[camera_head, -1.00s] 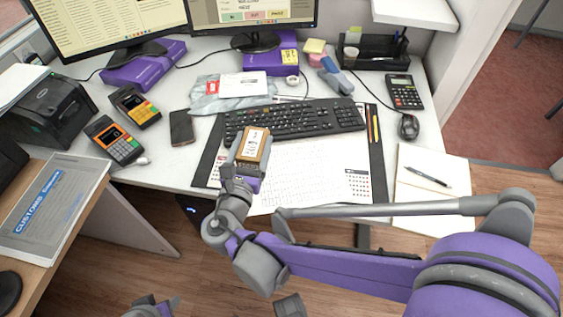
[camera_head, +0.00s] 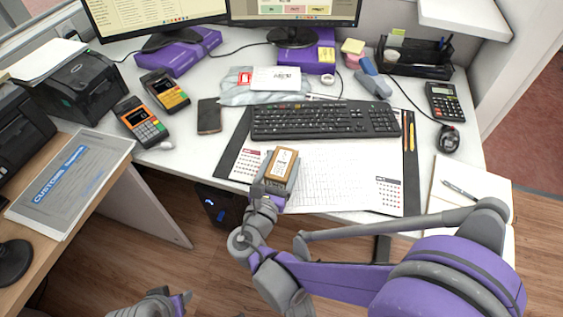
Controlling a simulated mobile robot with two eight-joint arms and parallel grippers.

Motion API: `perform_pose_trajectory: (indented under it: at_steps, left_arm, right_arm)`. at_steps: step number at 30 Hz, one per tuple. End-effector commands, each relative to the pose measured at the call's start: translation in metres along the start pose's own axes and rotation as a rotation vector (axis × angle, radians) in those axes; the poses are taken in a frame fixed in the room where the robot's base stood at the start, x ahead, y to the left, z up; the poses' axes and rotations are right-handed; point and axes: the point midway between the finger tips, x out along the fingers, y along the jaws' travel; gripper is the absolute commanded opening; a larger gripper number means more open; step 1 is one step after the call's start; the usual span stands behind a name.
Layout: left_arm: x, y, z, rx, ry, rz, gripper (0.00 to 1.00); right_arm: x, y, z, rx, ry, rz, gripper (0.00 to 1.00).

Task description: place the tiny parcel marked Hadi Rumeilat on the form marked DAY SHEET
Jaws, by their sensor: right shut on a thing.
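A tiny brown parcel (camera_head: 270,175) with a white label is held in my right gripper (camera_head: 281,166), which is shut on it. The label's writing is too small to read. The parcel is over the front left part of the desk pad, just below the keyboard; I cannot tell its exact height. A white gridded sheet (camera_head: 335,170) with small calendars lies on the dark pad. No DAY SHEET heading is legible on any paper. My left gripper (camera_head: 178,303) is low at the bottom edge, away from the desk; its jaws are unclear.
A keyboard (camera_head: 325,121) lies across the pad's back. A phone (camera_head: 209,116) and card terminals (camera_head: 140,122) are left; a mouse (camera_head: 449,139), calculator (camera_head: 445,101) and notebook (camera_head: 442,200) are right. A customs form (camera_head: 75,180) lies on the side table.

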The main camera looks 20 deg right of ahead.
Motion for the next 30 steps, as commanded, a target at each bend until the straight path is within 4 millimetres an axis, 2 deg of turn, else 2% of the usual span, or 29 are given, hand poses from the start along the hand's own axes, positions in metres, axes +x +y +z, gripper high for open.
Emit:
perform_pose_trajectory:
  at_steps: [1, 2, 6, 15, 17, 30]
  left_arm:
    - [0.003, 0.000, 0.001, 0.000, -0.001, 0.000, 0.50]
    - [0.002, 0.000, 0.001, 0.000, 0.000, 0.000, 0.50]
    - [0.002, 0.000, 0.000, 0.000, 0.000, 0.000, 0.50]
    - [-0.002, 0.000, 0.000, 0.000, 0.000, 0.000, 0.50]
    - [-0.003, 0.000, -0.001, 0.000, 0.001, 0.000, 0.50]
    - [-0.013, 0.000, -0.003, 0.000, 0.003, 0.000, 0.50]
  right_arm:
    - [0.000, 0.000, -0.003, 0.000, 0.000, 0.000, 0.07]
    - [0.000, 0.000, -0.003, 0.000, 0.000, 0.000, 0.78]
    - [0.000, 0.000, -0.002, 0.000, 0.000, 0.000, 1.00]
    - [0.000, 0.000, 0.003, 0.000, 0.000, 0.000, 1.00]
    - [-0.006, 0.001, 0.003, 0.001, 0.000, 0.003, 1.00]
    - [-0.095, 0.002, 0.002, 0.001, 0.001, 0.006, 1.00]
